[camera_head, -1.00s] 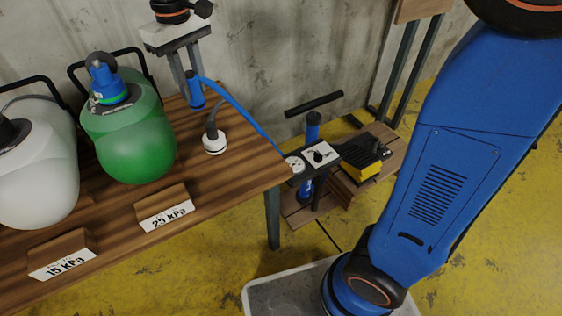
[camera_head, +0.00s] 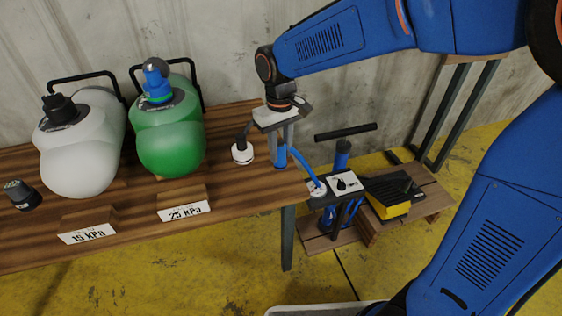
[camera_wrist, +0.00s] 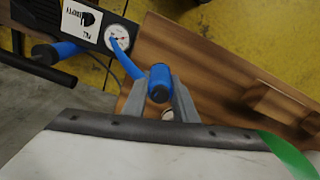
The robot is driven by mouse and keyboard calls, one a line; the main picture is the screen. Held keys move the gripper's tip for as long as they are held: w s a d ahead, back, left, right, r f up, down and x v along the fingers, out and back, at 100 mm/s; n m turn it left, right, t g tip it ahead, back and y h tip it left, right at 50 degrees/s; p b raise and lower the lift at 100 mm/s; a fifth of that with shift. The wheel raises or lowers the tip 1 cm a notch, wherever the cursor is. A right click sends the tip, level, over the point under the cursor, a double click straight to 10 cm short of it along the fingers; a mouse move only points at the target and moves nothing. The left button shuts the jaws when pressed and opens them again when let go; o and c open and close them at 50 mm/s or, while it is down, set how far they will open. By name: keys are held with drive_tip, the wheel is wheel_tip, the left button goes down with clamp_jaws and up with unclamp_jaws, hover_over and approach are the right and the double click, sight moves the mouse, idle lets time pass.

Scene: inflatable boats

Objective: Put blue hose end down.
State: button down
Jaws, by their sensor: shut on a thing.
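The blue hose end (camera_head: 280,156) is a short blue cylinder on a thin blue hose. My gripper (camera_head: 283,150) points down and is shut on it, low over the right end of the wooden table (camera_head: 230,192). I cannot tell whether the hose end touches the wood. In the wrist view the hose end (camera_wrist: 159,84) sits between the two grey fingers (camera_wrist: 162,98). The blue hose (camera_wrist: 125,60) curves from it to the pump's round gauge (camera_wrist: 117,38); this gauge (camera_head: 317,188) also shows in the head view.
A white fitting (camera_head: 242,153) with a dark hose stands just left of my gripper. A green inflatable (camera_head: 172,145) and a white one (camera_head: 82,160) stand farther left, behind 25 kPa and 15 kPa signs. A dark cap (camera_head: 20,194) lies at far left. The pump's black handle (camera_head: 345,132) is right.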

sight(280, 161)
drive_tip(key=shift+f, duration=2)
drive_tip(key=shift+f, duration=0.1)
drive_tip(key=c, duration=1.4)
unclamp_jaws()
drive_tip(key=shift+c, duration=0.2)
wheel_tip(280, 161, up, 12)
drive_tip(key=shift+r, duration=0.15)
